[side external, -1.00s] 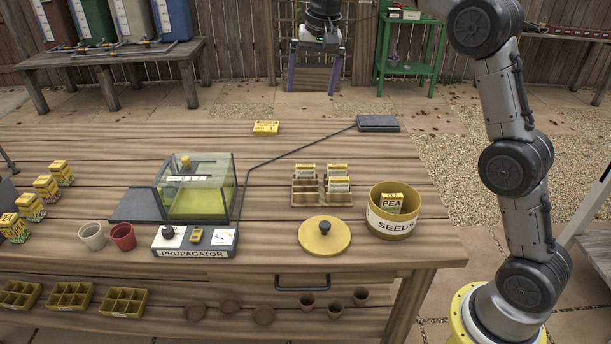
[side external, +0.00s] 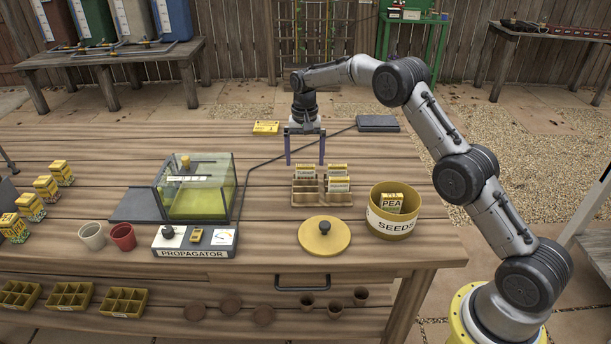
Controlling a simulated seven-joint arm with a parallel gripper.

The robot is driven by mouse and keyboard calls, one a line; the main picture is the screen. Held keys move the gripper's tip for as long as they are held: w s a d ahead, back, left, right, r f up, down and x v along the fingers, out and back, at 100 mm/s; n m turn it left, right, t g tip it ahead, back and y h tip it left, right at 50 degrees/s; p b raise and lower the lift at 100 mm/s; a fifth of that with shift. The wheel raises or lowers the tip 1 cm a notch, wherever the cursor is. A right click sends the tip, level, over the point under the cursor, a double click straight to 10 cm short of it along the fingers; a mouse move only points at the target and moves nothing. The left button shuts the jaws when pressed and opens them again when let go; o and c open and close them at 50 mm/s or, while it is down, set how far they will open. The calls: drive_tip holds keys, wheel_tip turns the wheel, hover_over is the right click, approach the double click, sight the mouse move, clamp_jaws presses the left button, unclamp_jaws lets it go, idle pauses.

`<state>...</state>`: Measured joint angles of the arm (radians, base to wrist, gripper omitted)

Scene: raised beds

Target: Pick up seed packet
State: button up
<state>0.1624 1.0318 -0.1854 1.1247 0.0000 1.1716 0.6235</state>
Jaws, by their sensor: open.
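A yellow seed packet marked PEA (side external: 391,202) stands in the round yellow SEEDS tin (side external: 395,227) at the right of the bench. More yellow and white packets (side external: 338,184) stand in a wooden rack (side external: 322,198) left of the tin. A flat yellow packet or card (side external: 266,128) lies at the bench's back edge. My gripper (side external: 305,163) points down with its two purple fingers apart and empty. It is just behind the rack's packets, right of the flat yellow one. Whether the fingertips touch the bench cannot be told.
A round yellow lid (side external: 324,237) lies in front of the rack. A glass-covered propagator (side external: 200,190) stands to the left, its black cable running to a dark flat box (side external: 378,123) at the back. Several seed boxes (side external: 46,187) stand far left.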

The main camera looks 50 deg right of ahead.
sight(306, 174)
drive_tip(key=shift+s+f, duration=0.2)
drive_tip(key=shift+f, duration=2.95)
drive_tip(key=c, duration=1.3)
drive_tip(key=shift+r, duration=0.1)
